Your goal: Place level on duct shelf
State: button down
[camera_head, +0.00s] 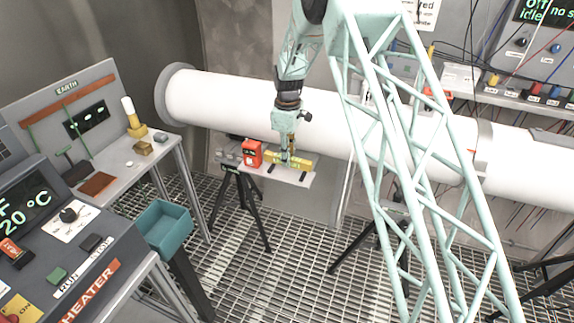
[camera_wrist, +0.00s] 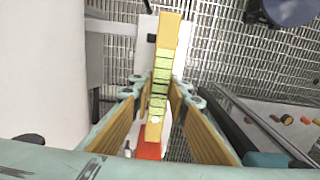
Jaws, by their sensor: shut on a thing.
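The yellow level (camera_head: 297,160) is in my gripper (camera_head: 288,162), at the right part of the pale duct shelf (camera_head: 297,178). In the wrist view the level (camera_wrist: 168,35) runs lengthwise between the two fingers of my gripper (camera_wrist: 160,92), which are shut on its sides. Its greenish middle faces the camera. The shelf also shows below it in the wrist view (camera_wrist: 145,32). I cannot tell whether the level touches the shelf or hangs just above it. A red instrument (camera_head: 252,153) stands on the shelf left of the level, and a red patch shows near the level's lower end in the wrist view.
The large white duct (camera_head: 232,103) runs close behind and above the shelf. A black tripod (camera_head: 243,200) stands under the shelf. A teal bin (camera_head: 165,226) and the EARTH bench (camera_head: 115,165) are at left, the heater console (camera_head: 70,240) in front. Open grating floor lies below.

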jog(key=shift+w+a, duration=0.1)
jog(key=shift+w+a, duration=0.1)
jog(key=shift+w, duration=0.1)
jog(key=shift+f, duration=1.75)
jog(key=shift+f, duration=0.1)
jog(key=c, duration=2.5)
grip_release()
notch_tip(320, 180, up, 12)
jog(key=shift+f, duration=0.25)
jog(key=shift+r, duration=0.35)
